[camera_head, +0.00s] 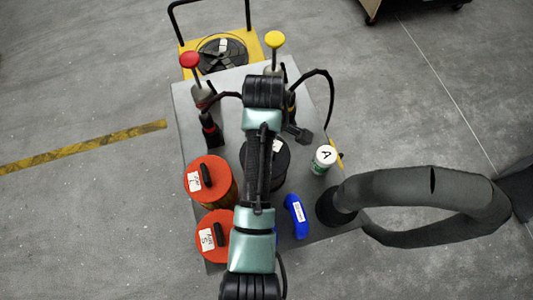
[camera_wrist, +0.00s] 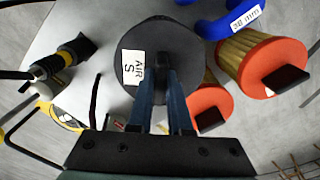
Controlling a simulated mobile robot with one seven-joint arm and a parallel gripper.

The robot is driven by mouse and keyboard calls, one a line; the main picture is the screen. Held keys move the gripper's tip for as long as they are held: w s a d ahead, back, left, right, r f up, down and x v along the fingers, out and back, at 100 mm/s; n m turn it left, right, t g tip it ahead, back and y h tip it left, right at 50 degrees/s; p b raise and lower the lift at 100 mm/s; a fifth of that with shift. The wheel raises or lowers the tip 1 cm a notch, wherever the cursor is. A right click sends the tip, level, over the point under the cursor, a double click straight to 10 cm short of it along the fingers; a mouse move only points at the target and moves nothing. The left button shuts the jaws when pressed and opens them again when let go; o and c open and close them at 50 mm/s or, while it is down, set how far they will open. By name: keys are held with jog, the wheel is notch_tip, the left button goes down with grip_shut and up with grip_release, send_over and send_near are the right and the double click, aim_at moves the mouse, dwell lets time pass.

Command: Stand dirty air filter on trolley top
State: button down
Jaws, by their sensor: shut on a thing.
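The dark, round-topped filter (camera_wrist: 150,38) carries a white label reading "AIR S". It also shows in the head view (camera_head: 278,160), partly behind my arm. My gripper (camera_wrist: 159,62) is shut on it at the middle of its top, between two blue fingers. In the head view the gripper is hidden by my arm. The grey trolley top (camera_head: 186,125) lies beneath the filter. The filter looks upright. Its lower end is hidden, so I cannot tell whether it touches the top.
Two orange-capped filters (camera_head: 205,178) (camera_head: 212,240) stand left of my arm. A blue 38 mm piece (camera_head: 296,216) and a bottle marked A (camera_head: 324,158) are at the right. Red-knobbed (camera_head: 190,60) and yellow-knobbed (camera_head: 274,40) tools stand at the back. A thick grey hose (camera_head: 420,190) overhangs the right edge.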

notch_tip(320, 180, down, 4)
jog(key=shift+w+p, duration=0.15)
jog(key=shift+p, duration=0.15)
jog(key=shift+f, duration=0.35)
jog(key=c, duration=0.8)
grip_release()
jog(key=shift+f, duration=0.1)
jog(key=shift+c, duration=0.2)
notch_tip(320, 180, up, 12)
jog(key=shift+f+p, duration=0.25)
jog(key=shift+p, duration=0.1)
jog(key=shift+r+p, duration=0.4)
jog(key=shift+p, duration=0.05)
